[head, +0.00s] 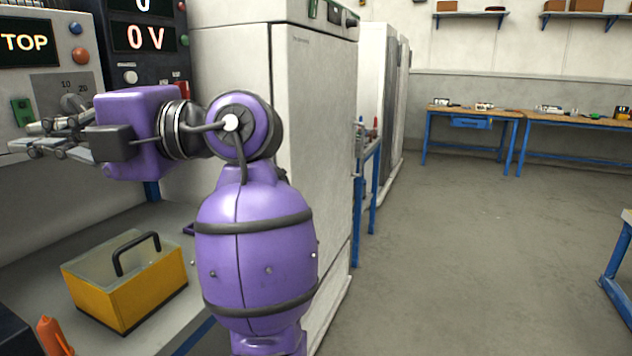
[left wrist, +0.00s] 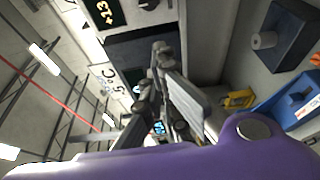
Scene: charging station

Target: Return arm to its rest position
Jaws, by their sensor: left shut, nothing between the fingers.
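My left arm is purple and stands in the middle-left of the head view, bent at the elbow, its forearm pointing left. My left gripper (head: 25,147) is shut and empty in front of the grey control panel (head: 50,85) with the "TOP" display. The gripper fingers (left wrist: 160,95) also show in the left wrist view, with nothing between them. A dark rotary knob marked 10 and 20 (head: 72,103) is just behind the gripper; I cannot tell whether they touch. My right gripper is not in view.
A yellow box with a black handle (head: 125,290) stands on the bench below the arm. An orange tool (head: 55,338) is at the lower left. A tall grey cabinet (head: 315,130) stands behind the arm. Workbenches (head: 470,112) line the far wall.

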